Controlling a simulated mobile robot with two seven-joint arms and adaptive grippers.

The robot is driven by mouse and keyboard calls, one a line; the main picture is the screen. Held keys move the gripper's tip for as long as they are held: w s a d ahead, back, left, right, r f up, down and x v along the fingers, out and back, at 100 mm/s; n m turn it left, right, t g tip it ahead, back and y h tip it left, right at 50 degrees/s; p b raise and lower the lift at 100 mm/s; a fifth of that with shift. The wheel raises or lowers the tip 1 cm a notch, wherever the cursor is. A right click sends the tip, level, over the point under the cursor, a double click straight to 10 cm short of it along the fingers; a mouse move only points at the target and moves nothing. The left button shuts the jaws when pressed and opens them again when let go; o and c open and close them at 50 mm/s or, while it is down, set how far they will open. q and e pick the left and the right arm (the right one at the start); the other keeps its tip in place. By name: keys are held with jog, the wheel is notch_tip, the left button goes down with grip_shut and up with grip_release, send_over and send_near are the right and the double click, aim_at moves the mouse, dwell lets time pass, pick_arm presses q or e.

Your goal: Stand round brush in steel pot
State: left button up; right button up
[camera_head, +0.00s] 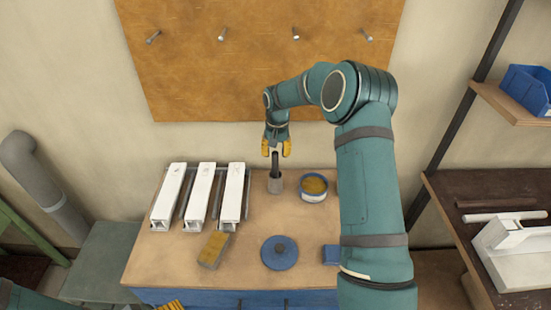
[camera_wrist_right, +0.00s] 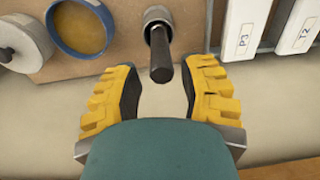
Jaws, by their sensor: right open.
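The round brush (camera_head: 276,163) stands in the small steel pot (camera_head: 275,185) near the back of the bench, its dark handle pointing up. Its bristles are hidden inside the pot. In the right wrist view, the brush (camera_wrist_right: 161,62) rises from the pot (camera_wrist_right: 157,14) toward my right gripper. My right gripper (camera_head: 276,149) is open just above and behind the handle. In the wrist view the handle's end shows near the gap between the yellow fingers (camera_wrist_right: 160,92), with nothing gripped. Of my left gripper (camera_head: 172,304), only yellow finger parts show at the bottom edge.
A blue tin (camera_head: 314,196) with yellowish contents stands close right of the pot. White profiles (camera_head: 200,192) lie to the left. A yellowish block (camera_head: 213,250), a blue round lid (camera_head: 279,253) and a blue block (camera_head: 331,254) lie nearer the front. A pegged board (camera_head: 260,60) hangs behind.

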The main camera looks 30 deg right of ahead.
notch_tip(320, 180, up, 8)
jog(key=shift+s+d+r, duration=0.1)
jog(key=shift+r, duration=0.1)
jog(key=shift+f, duration=0.1)
dwell(0.5)
